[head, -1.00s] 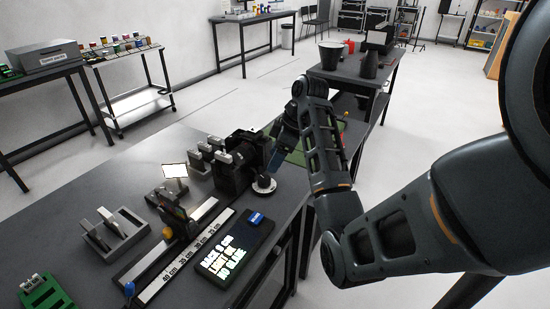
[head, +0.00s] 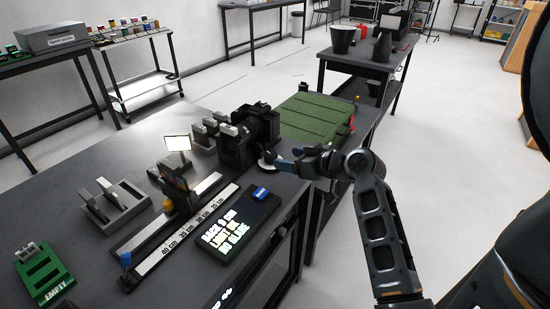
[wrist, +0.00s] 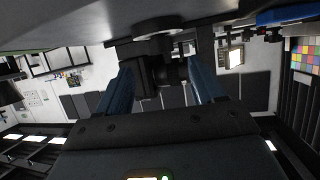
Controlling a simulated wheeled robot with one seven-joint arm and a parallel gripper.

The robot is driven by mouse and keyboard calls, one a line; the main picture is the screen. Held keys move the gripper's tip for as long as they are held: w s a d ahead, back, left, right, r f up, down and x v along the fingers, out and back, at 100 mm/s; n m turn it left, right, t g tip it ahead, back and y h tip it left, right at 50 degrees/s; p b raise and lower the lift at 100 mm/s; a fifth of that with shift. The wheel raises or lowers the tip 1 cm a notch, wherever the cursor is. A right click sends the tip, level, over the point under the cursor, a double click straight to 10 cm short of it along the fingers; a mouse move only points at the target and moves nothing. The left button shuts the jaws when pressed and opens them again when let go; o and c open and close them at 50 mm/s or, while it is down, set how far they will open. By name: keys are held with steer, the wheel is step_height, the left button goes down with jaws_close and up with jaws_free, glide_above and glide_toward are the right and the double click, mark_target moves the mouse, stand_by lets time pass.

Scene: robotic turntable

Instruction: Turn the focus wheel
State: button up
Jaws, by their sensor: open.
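The focus wheel (head: 265,165) is a pale disc low on the right side of the black camera-like device (head: 236,150) on the bench. My gripper (head: 279,162) has blue fingers and is just right of the wheel, partly covering it. In the wrist view my gripper (wrist: 162,68) is open, its two fingers wide apart. Dark parts of the device show between and beyond them. A round disc, likely the wheel (wrist: 158,27), shows above the fingers there. I cannot tell whether a finger touches the wheel.
A ruler rail (head: 187,218) and a black text panel (head: 238,228) lie in front of the device. A green mat (head: 312,118) lies behind it. Grey holders (head: 115,203) and a green "EMPTY" rack (head: 45,275) stand at left. The bench's right edge is under my arm.

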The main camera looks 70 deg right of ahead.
mark_target(276, 157)
steer(key=p+x, duration=0.1)
steer(key=x, duration=0.5)
steer(key=shift+w+d+f, duration=0.15)
steer(key=shift+w, duration=0.2)
steer(key=shift+c, duration=0.2)
steer(key=c, duration=1)
steer(key=shift+f, duration=0.1)
steer(key=shift+n+y+b, duration=0.3)
steer(key=shift+b, duration=0.15)
